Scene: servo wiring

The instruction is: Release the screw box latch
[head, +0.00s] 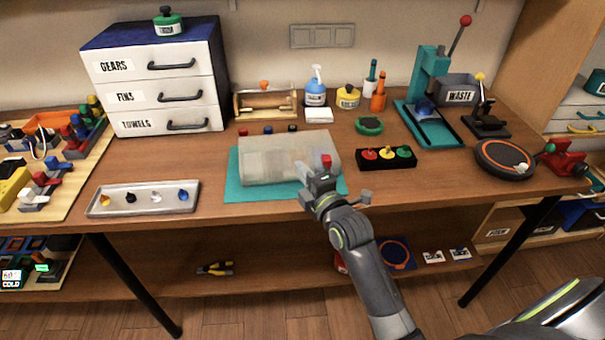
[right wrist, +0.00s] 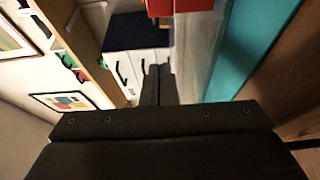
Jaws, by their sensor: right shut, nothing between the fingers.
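The screw box (head: 280,158) is a frosted, see-through box with its lid down, lying on a teal mat (head: 240,194) at the front middle of the bench. A red latch (head: 326,160) sits at its right front side. My right gripper (head: 303,171) is shut and empty at the front of the box, just left of the latch. In the right wrist view the closed fingers (right wrist: 159,84) run beside the box wall (right wrist: 200,40), and the red latch (right wrist: 180,6) shows at the top edge. I cannot tell whether the fingers touch the box. My left gripper is out of view.
A panel of red, yellow and green buttons (head: 386,158) stands right of the mat. A grey parts tray (head: 105,212) lies to the left. Drawers (head: 150,90), bottles and a teal press (head: 432,72) stand behind. The bench's front edge is close below the mat.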

